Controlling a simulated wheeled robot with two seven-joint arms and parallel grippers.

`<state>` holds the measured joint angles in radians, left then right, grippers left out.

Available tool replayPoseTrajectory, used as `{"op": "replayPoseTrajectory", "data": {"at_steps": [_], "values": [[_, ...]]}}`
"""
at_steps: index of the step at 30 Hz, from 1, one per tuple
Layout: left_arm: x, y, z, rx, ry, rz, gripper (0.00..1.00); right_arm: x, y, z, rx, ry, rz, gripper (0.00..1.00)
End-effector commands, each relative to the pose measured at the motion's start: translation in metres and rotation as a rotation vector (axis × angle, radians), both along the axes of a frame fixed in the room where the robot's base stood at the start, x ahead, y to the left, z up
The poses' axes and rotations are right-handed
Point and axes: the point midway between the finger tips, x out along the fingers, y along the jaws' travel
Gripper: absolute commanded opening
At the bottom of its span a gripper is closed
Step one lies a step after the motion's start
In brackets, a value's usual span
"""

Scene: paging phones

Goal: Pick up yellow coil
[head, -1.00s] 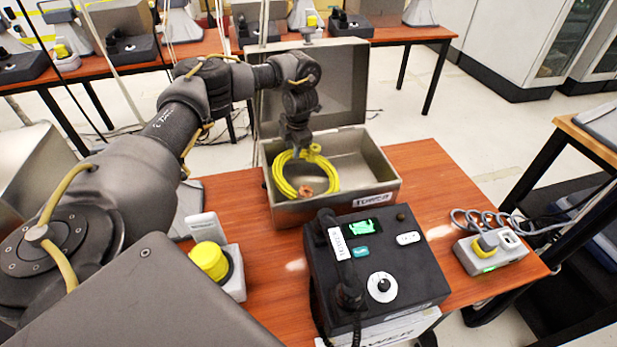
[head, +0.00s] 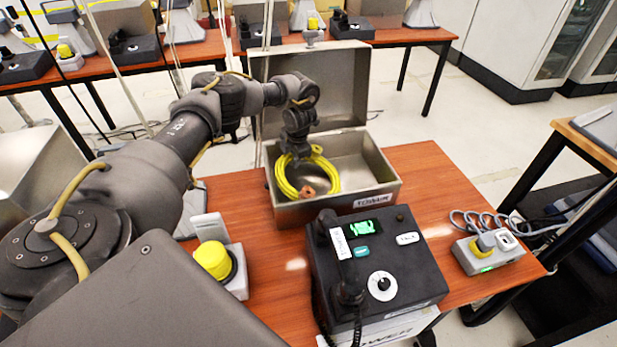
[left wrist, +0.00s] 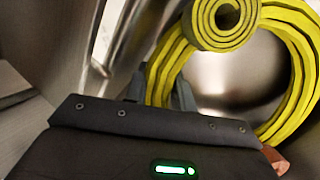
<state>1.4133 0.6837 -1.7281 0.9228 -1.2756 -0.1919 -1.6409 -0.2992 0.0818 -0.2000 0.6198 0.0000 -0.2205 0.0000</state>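The yellow coil (head: 284,177) stands in the left part of the open metal box (head: 372,193), leaning on its side, with a copper-coloured end at its front. In the left wrist view the coil (left wrist: 287,75) fills the upper right, with a small rolled part on top. My left gripper (head: 297,152) points down into the box at the coil's upper rim. In the left wrist view its fingers (left wrist: 162,90) stand apart, with the coil's left side between or just behind them; contact is unclear. My right gripper is out of view.
The box's raised lid (head: 320,85) stands behind my left gripper. A black phone unit (head: 375,265) sits in front of the box. A yellow-button unit (head: 215,262) is at the left, and a grey socket block (head: 487,258) at the right. The wooden table (head: 430,185) is bare right of the box.

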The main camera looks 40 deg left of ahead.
Motion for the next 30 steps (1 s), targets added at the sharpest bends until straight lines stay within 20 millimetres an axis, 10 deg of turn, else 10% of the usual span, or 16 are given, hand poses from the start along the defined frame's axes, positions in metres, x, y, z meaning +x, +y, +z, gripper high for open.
{"op": "replayPoseTrajectory", "data": {"at_steps": [11,30], "values": [[0.001,0.000,0.010,-0.001,-0.004,0.001,0.00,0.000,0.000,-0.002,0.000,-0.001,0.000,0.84],[0.000,0.000,0.101,-0.001,-0.002,0.000,0.00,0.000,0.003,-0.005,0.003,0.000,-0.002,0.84]]}}
